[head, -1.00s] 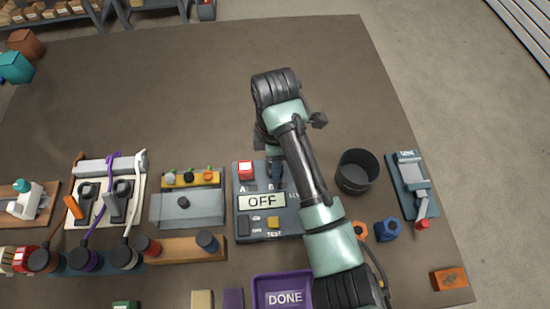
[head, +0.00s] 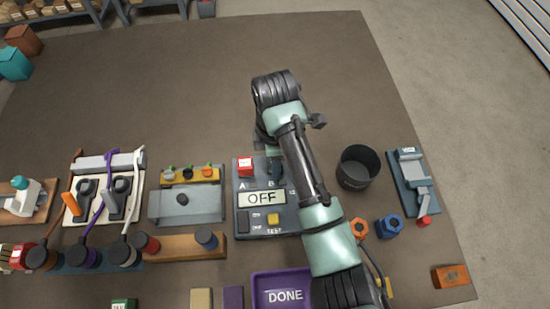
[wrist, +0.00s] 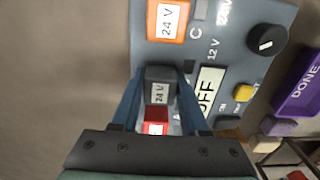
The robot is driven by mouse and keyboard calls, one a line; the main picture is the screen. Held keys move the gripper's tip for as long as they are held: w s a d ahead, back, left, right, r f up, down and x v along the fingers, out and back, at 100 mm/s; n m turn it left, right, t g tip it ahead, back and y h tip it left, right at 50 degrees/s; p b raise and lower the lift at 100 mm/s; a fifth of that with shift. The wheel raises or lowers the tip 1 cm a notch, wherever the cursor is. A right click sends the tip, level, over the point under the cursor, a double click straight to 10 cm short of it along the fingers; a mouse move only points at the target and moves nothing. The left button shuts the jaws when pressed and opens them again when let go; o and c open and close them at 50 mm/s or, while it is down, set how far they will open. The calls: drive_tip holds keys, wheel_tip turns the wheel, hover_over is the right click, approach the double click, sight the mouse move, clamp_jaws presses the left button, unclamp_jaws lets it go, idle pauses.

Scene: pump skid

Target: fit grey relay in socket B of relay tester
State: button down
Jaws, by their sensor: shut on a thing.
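The relay tester (head: 244,222) stands at the middle front of the table, its display reading OFF. In the wrist view its face (wrist: 225,55) spreads to the right. My gripper (wrist: 160,76) is shut on the grey relay (wrist: 159,92), marked 24 V, with one blue finger on each side. The relay is at the B position, between the red relay (wrist: 155,122) at A and an orange relay (wrist: 168,20) at C. I cannot tell whether it is fully seated. In the head view my gripper (head: 275,172) is over B, and my arm hides the tester's right part.
A black round bin (head: 357,168) and a grey lever device (head: 407,170) stand right of my arm. A purple DONE tray (head: 262,292) is in front of the tester. A grey box with a yellow strip (head: 187,207) stands to the left. The table behind is clear.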

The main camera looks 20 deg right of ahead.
drive_tip(key=shift+f, duration=0.1)
drive_tip(key=shift+c, duration=1.7)
unclamp_jaws()
wheel_tip(320, 180, up, 13)
drive_tip(key=p, duration=0.6)
